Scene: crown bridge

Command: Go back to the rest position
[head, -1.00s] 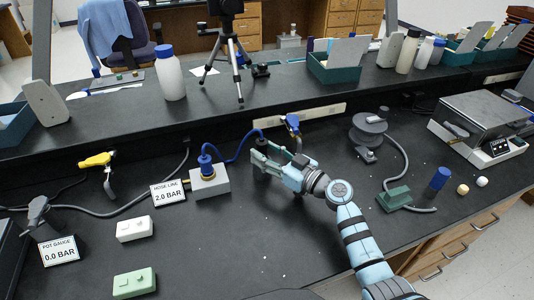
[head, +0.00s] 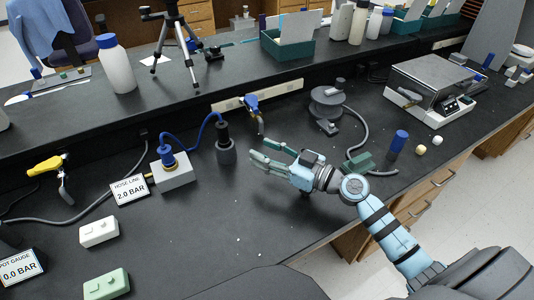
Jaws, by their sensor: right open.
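My right gripper (head: 262,153) is open and empty above the bench (head: 200,225). It is to the right of a dark cylindrical fitting (head: 225,150) with a blue top, which stands upright on the bench, with a visible gap between them. A blue hose (head: 188,146) runs from the fitting's top to a blue-and-brass connector (head: 167,158) on a grey block (head: 173,173). My left gripper is not in view.
A white box (head: 98,231) and a green box (head: 106,285) lie at the lower left. A dark reel (head: 328,100), a green block (head: 359,163) and a blue-capped cylinder (head: 398,142) stand right of the gripper. The front middle bench is clear.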

